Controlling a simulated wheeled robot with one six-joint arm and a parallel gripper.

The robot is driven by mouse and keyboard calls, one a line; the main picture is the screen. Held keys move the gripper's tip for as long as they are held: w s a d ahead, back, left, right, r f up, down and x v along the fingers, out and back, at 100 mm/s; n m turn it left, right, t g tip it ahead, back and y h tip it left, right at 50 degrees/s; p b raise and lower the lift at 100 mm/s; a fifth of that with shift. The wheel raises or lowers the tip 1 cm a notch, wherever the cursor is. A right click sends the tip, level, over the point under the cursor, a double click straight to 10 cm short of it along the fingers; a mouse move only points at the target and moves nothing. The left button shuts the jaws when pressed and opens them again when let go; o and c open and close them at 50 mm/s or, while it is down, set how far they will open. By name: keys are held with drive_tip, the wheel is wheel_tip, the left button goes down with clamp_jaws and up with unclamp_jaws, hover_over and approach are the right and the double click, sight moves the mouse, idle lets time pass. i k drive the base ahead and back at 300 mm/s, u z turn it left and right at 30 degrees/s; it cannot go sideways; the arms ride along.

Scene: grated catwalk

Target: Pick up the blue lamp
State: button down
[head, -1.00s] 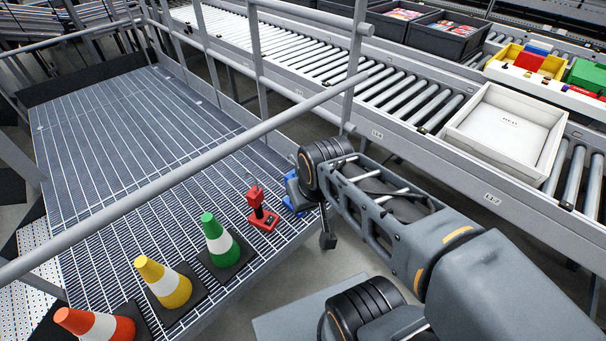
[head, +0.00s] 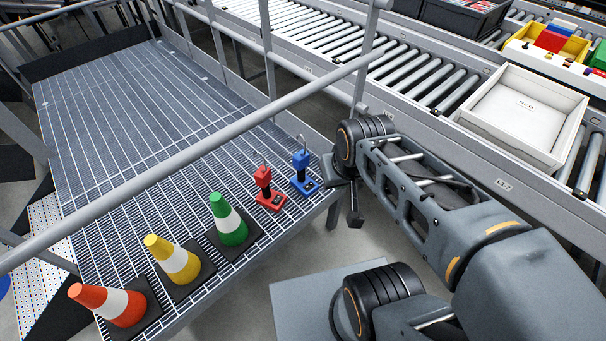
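The blue lamp (head: 302,172) stands upright on the grated catwalk (head: 150,130), near its right corner. It has a flat base and a thin hook on top. A similar red lamp (head: 264,186) stands just left of it. My gripper (head: 354,212) hangs to the right of the blue lamp, apart from it and past the catwalk's edge. Only a dark part of the gripper shows below the wrist, and its fingers are too unclear to tell whether they are open.
Green (head: 228,220), yellow (head: 172,258) and orange (head: 110,302) cones stand in a row along the near edge. A grey railing (head: 180,160) crosses above the catwalk. A roller conveyor with a white tray (head: 568,150) runs behind. The catwalk's far part is clear.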

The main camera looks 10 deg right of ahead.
sight(300, 160)
drive_tip(key=u, duration=4.5)
drive_tip(key=k, duration=1.6)
drive_tip(key=z, duration=1.55)
